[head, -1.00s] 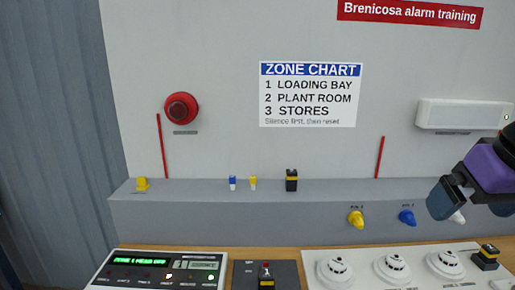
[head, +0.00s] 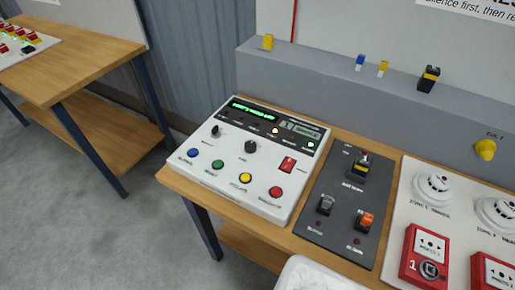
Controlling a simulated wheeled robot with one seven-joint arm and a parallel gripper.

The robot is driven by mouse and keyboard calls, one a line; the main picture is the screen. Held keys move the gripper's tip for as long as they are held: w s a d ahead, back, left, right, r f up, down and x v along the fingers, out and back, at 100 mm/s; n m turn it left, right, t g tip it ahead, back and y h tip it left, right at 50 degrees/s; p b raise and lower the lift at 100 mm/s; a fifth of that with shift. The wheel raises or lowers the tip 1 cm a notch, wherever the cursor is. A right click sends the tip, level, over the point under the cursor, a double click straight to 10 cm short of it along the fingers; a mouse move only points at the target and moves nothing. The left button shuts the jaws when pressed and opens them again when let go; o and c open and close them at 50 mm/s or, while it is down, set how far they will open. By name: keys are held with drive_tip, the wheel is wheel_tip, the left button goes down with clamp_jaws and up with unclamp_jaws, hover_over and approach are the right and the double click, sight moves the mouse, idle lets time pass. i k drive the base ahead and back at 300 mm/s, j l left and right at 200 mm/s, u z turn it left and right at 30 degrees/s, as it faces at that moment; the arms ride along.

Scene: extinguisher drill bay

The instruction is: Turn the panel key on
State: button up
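The white alarm panel (head: 228,190) sits on the wooden bench in the middle of the head view. Its green display (head: 253,110) is lit, and a yellow lamp (head: 275,131) and a green lamp (head: 310,145) glow below it. Two dark turning controls stand on its face: a small one (head: 215,130) at left and a round one (head: 250,147) in the middle. I cannot tell for sure which is the key, and their labels are too small to read. My gripper is not in view.
A dark switch plate (head: 345,210) is right of the panel, then a white board (head: 408,178) with detectors and red call points (head: 425,255). A white bin (head: 318,275) is at the bench front. Another bench (head: 75,60) stands left; grey floor between is clear.

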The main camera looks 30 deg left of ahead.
sight(215, 130)
drive_tip(key=k+l+u, duration=0.1)
drive_tip(key=u, duration=0.3)
drive_tip(key=k+u, duration=0.15)
drive_tip(key=u, duration=0.2)
drive_tip(key=k+u, duration=0.15)
drive_tip(key=u, duration=0.25)
drive_tip(key=k+u, duration=0.1)
drive_tip(key=u, duration=0.25)
drive_tip(key=i+j+z, duration=0.15)
drive_tip(key=j+z, duration=0.7)
drive_tip(key=i+l, duration=0.05)
